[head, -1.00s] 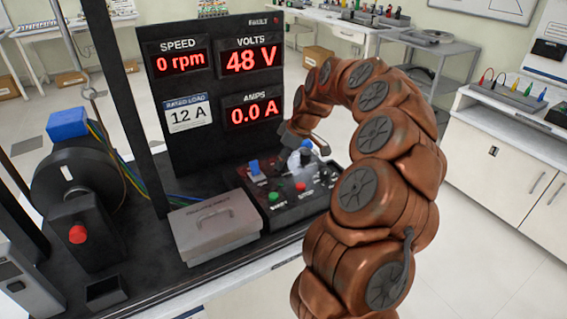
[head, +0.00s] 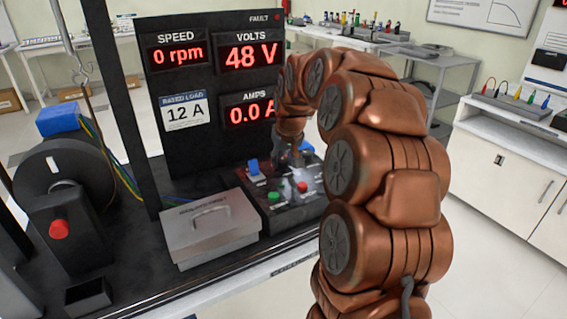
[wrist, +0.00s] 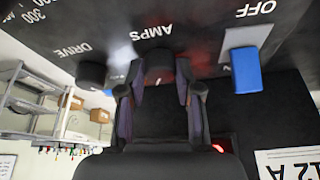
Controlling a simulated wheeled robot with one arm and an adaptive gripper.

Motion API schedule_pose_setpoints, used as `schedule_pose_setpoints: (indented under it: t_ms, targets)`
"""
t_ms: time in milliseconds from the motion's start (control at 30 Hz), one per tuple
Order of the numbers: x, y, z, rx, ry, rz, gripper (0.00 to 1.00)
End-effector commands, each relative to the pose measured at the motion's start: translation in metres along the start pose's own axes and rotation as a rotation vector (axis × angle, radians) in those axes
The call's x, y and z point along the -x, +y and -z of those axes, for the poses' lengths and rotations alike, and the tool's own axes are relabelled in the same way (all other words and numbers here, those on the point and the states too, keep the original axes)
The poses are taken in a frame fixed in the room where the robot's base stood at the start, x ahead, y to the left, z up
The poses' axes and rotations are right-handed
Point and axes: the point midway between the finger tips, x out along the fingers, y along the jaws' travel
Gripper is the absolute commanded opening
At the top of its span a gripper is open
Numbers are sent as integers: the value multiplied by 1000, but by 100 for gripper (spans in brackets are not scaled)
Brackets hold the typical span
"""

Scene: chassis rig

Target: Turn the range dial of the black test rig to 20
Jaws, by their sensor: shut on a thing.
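The black test rig (head: 190,150) stands at left centre in the head view, with a sloped control panel (head: 252,212) at its front. My gripper (head: 289,160) is at the back of this panel, partly hidden by my arm. In the wrist view, which is upside down, my gripper (wrist: 157,84) is shut around a dark knob (wrist: 158,72) beside the AMPS lettering. A white mark shows on the knob. Its scale numbers are not readable, so its setting cannot be told. Another dark knob (wrist: 92,74) sits beside the DRIVE lettering.
A blue switch (wrist: 246,70) at OFF is close to my gripper. Green (head: 272,196) and red (head: 302,187) buttons sit on the panel. A grey lidded box (head: 208,228) stands left of it. The displays read 0 rpm, 48 V and 0.0 A.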

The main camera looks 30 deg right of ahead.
Motion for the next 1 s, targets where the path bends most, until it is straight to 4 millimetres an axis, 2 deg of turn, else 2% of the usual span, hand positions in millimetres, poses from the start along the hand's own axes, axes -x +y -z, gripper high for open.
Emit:
schedule_pose_setpoints:
  t_ms: [233,733,767,967,1000]
  targets:
    - [-1,0,-1,-65,-4,-26,0]
    - [-1,0,-1,-79,-4,-32,0]
    - [-1,0,-1,-79,-4,-32,37]
    - [0,0,0,-79,-2,-32,58]
    - [0,0,0,-79,-2,-32,58]
